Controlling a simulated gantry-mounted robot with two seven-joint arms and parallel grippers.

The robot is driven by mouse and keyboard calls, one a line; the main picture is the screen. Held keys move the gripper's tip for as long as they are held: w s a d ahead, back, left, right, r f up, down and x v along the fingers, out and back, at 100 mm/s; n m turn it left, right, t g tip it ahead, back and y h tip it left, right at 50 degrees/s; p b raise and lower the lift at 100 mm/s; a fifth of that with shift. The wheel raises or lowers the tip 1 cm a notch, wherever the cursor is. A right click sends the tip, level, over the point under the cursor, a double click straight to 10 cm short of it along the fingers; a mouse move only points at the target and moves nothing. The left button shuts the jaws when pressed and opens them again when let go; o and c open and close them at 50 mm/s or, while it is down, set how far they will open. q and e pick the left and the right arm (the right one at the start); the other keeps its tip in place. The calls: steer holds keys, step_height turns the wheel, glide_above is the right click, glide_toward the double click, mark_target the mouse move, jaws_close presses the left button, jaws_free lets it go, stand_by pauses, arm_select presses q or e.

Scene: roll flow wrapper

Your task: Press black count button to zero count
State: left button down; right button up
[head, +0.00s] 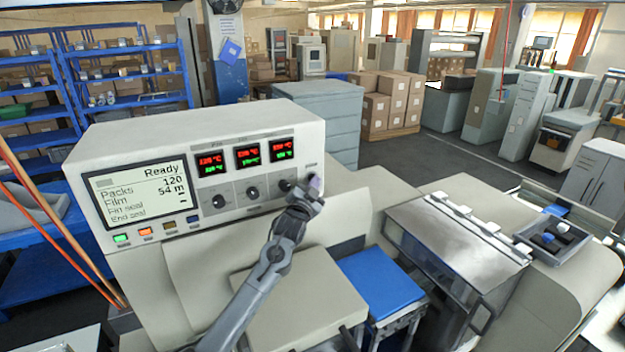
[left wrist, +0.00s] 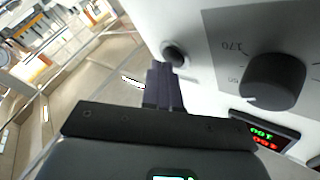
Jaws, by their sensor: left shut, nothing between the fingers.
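The machine's control panel (head: 130,140) has a screen (head: 140,195) reading Ready, Packs 120, Film 54 m. My left gripper (head: 311,186) is shut and empty at the right end of the panel face, right of the third knob (head: 285,185). In the left wrist view, my shut fingers (left wrist: 162,80) end beside a small round black button (left wrist: 175,55) on the white panel. I cannot tell whether they touch it. In the head view the gripper covers that spot. My right gripper is not in view.
A large black dial (left wrist: 272,80) and a red-green readout (left wrist: 265,135) are close to the fingers. Several small coloured buttons (head: 145,231) are under the screen. A clear-covered section (head: 455,245) and a blue surface (head: 370,283) lie right of my arm.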

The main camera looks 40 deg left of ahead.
arm_select(q)
steer(key=shift+a, duration=0.2)
steer(key=shift+d, duration=0.1)
stand_by(0.4)
steer(key=shift+s+d+p, duration=0.3)
steer(key=shift+d+p, duration=0.2)
steer(key=shift+d, duration=0.2)
steer(key=d+p, duration=0.1)
steer(key=s+d, duration=0.1)
steer(key=d, duration=0.1)
steer(key=s+d+p, duration=0.1)
steer(key=shift+d+p, duration=0.3)
stand_by(0.7)
